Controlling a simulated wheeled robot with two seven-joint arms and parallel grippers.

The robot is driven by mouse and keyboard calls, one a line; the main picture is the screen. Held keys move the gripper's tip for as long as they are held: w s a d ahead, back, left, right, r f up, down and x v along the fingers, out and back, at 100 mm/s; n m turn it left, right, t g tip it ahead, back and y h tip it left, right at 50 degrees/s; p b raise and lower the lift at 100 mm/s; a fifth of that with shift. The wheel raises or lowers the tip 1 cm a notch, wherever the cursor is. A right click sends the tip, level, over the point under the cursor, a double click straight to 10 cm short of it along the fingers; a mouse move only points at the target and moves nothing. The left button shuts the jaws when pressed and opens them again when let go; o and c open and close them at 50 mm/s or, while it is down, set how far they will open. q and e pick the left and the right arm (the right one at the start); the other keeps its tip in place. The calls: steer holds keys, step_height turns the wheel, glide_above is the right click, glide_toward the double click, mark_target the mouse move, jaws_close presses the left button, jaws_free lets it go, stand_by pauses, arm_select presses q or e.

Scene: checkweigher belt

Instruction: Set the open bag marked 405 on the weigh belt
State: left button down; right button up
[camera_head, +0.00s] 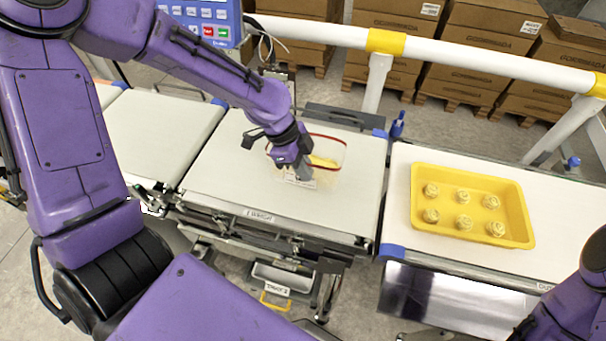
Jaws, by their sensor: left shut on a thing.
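The clear bag (329,141) has a red rim around its open mouth and something yellow inside. It is at the back right part of the middle belt, the weigh belt (222,170), in the head view. My left gripper (304,172) is shut on the bag at its near side and partly hides it. A small white label shows below the fingers, but its number is too small to read. I cannot tell whether the bag's bottom touches the belt or hangs just above it. My right arm shows at the lower right, with its gripper out of view.
A yellow tray (472,238) with several round pale items sits on the right belt (400,182). The left belt (150,130) is bare. A control panel (205,18) stands at the back left. A white and yellow rail (480,60) runs behind, with cardboard boxes (480,45) beyond.

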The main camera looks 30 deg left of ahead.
arm_select(q)
steer(key=f, duration=0.1)
steer(key=f+p, duration=0.1)
steer(key=f, duration=0.1)
steer(key=shift+s+a, duration=0.2)
steer(key=shift+a, duration=0.1)
steer(key=shift+f, duration=0.25)
steer(key=shift+w+f, duration=0.2)
steer(key=shift+w, duration=0.05)
steer(key=c, duration=1.3)
jaws_free()
steer(key=shift+s, duration=0.15)
steer(key=shift+o, duration=0.2)
steer(key=shift+r, duration=0.25)
steer(key=v, duration=1.1)
steer(key=shift+s+a+r, duration=0.1)
steer(key=shift+a+r, duration=0.1)
steer(key=shift+r, duration=0.1)
